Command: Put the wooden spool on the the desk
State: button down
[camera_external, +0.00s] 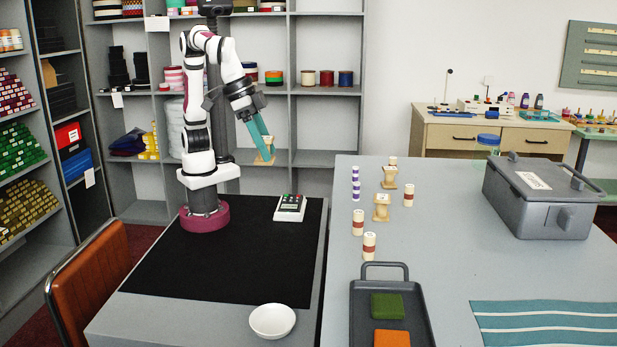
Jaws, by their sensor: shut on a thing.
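My gripper (265,145) is raised at the back of the black-topped surface (190,268), pointing down, with its teal fingers shut on a wooden spool (265,158). The spool is light tan and looks roughly upright. It hangs in the air above and behind a small keypad device, with grey shelving behind it. Two similar wooden spools stand on the grey counter to the right, one nearer (381,207) and one farther back (390,175). A tan desk with drawers (460,138) stands against the back wall.
The keypad device (290,207) and a white bowl (272,321) stand near the black surface's right side. The grey counter (450,255) holds striped cylinders (369,246), a dark tray (420,318), a grey case (535,200) and teal striped cloth (550,322). Most of the black surface is clear.

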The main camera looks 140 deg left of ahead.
jog(key=s+d, duration=0.7)
jog(key=d, duration=0.5)
notch_tip(320, 180, down, 21)
jog(key=w+a+f, duration=0.2)
jog(key=a, duration=0.1)
jog(key=w+a+f, duration=0.2)
jog(key=a+f, duration=0.1)
jog(key=w+a+f, duration=0.2)
jog(key=a, duration=0.1)
jog(key=shift+w+a+f, duration=0.3)
jog(key=shift+w+f, duration=0.1)
jog(key=shift+f, duration=1.85)
jog(key=shift+c, duration=1.4)
grip_release()
jog(key=shift+f, duration=0.1)
